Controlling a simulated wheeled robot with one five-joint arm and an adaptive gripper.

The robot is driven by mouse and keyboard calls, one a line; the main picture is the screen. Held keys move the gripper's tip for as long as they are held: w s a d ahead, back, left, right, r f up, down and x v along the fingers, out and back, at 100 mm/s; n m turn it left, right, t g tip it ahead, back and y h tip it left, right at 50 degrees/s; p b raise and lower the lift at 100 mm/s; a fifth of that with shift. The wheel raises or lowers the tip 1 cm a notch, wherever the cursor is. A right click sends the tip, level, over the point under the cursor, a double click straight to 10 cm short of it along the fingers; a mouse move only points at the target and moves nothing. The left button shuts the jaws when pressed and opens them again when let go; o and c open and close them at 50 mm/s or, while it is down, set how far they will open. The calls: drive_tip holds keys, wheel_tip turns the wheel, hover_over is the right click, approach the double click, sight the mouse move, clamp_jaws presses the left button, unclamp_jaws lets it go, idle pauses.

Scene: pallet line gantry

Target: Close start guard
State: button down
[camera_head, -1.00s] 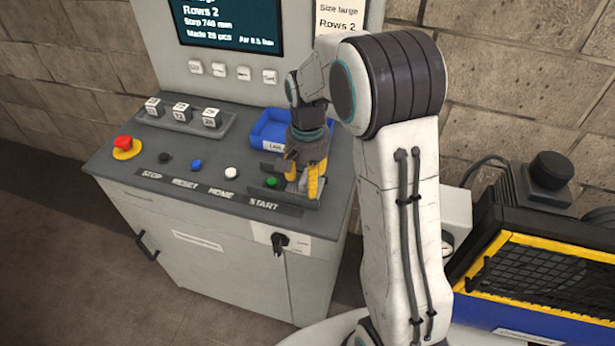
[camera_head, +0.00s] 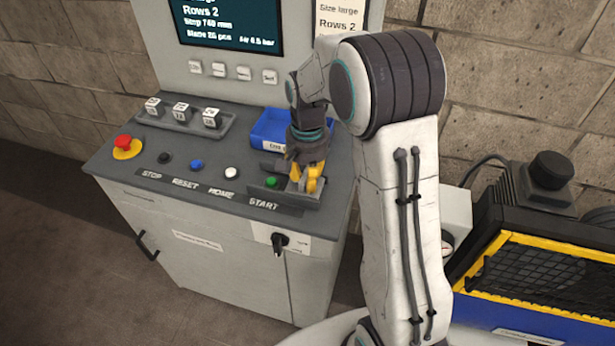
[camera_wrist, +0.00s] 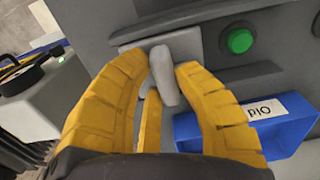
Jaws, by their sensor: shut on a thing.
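The green start button (camera_head: 271,182) is uncovered at the right end of the button row, above the START label. It also shows in the wrist view (camera_wrist: 239,41). The start guard shows in the wrist view as a grey plate (camera_wrist: 199,45) with a pale grey handle (camera_wrist: 166,78), beside the button. My gripper (camera_head: 308,184) reaches down to the right of the button. In the wrist view its yellow fingers (camera_wrist: 167,70) are shut on the handle, one on each side. In the head view the fingers hide most of the handle.
A blue bin (camera_head: 270,128) stands behind the button and the gripper. A red emergency stop (camera_head: 125,145), STOP, RESET and HOME buttons and a rack of white cubes (camera_head: 181,112) lie to the left. A screen panel (camera_head: 230,25) rises behind.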

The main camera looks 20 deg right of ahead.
sight(271, 181)
drive_tip(key=w+a, duration=0.1)
drive_tip(key=a, duration=0.1)
drive_tip(key=w+a+p, duration=0.1)
drive_tip(key=w+a, duration=0.1)
drive_tip(key=w+a+p, duration=0.1)
drive_tip(key=w+a, duration=0.1)
drive_tip(key=a, duration=0.1)
drive_tip(key=shift+w, duration=0.1)
drive_tip(key=c, duration=0.9)
unclamp_jaws()
drive_tip(key=shift+a, duration=0.25)
drive_tip(key=shift+c, duration=0.2)
drive_tip(key=shift+d+r, duration=0.1)
wheel_tip(271, 181, up, 12)
